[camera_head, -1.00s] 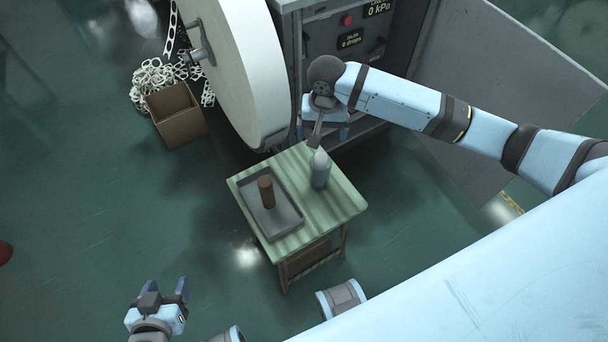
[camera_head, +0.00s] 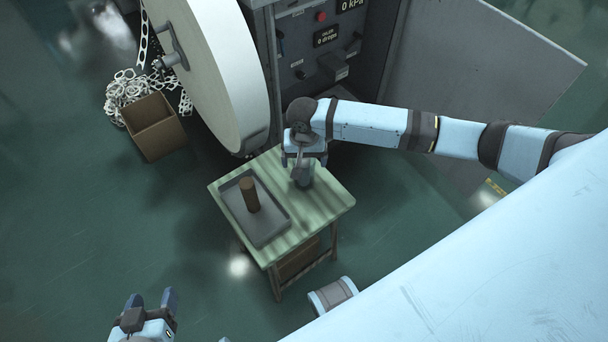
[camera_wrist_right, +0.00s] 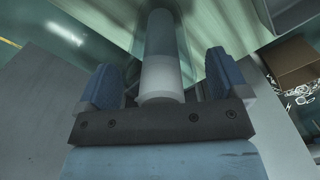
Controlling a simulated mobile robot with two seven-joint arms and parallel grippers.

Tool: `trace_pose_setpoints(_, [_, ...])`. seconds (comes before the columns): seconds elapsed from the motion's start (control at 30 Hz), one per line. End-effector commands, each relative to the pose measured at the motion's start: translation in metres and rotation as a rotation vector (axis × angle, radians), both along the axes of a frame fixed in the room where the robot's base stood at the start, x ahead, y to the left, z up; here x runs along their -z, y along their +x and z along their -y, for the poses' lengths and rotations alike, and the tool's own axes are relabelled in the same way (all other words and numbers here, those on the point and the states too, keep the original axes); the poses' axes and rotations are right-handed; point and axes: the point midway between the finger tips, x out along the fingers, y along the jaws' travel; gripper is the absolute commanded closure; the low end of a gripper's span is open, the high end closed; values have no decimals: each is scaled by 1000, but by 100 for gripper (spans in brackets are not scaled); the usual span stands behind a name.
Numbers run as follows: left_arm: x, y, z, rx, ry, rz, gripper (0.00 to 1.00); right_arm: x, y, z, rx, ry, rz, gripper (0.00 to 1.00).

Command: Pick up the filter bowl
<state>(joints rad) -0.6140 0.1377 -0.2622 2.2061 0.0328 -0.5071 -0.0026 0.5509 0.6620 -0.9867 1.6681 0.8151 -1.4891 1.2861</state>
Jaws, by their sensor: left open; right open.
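The filter bowl, which I take to be the translucent grey cylinder with a white section, stands on the green striped table (camera_head: 335,205). In the head view its lower part (camera_head: 304,181) shows beneath my right gripper (camera_head: 303,164). In the right wrist view the bowl (camera_wrist_right: 161,45) lies between the two blue fingers of my right gripper (camera_wrist_right: 163,78), which are open with a gap on each side. My left gripper (camera_head: 151,299) is open and empty, over the floor at the bottom left, well away from the table.
A grey tray (camera_head: 268,231) with a brown cylinder (camera_head: 249,195) stands on the table's left part. Behind are a large pale round door (camera_head: 215,70) and a grey control panel (camera_head: 310,50).

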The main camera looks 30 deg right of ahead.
Motion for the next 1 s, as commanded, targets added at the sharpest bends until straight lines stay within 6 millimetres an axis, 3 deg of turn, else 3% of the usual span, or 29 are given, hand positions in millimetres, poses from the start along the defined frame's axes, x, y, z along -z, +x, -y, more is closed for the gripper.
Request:
trace_pose_setpoints(0.07, [1,0,1,1,-4,3,38,9,0,0,-1,-1,0,7])
trace_pose_setpoints(0.27, [-4,0,2,3,-7,10,38,9,0,0,-1,0,1,7])
trace_pose_setpoints(0.57, [-2,0,1,1,-5,5,38,8,0,0,-1,0,1,74])
trace_pose_setpoints(0.83, [2,0,-1,0,-1,-1,38,7,0,0,-1,0,1,75])
trace_pose_setpoints(1.0, [-2,0,-1,0,1,0,38,-5,0,0,-1,1,2,75])
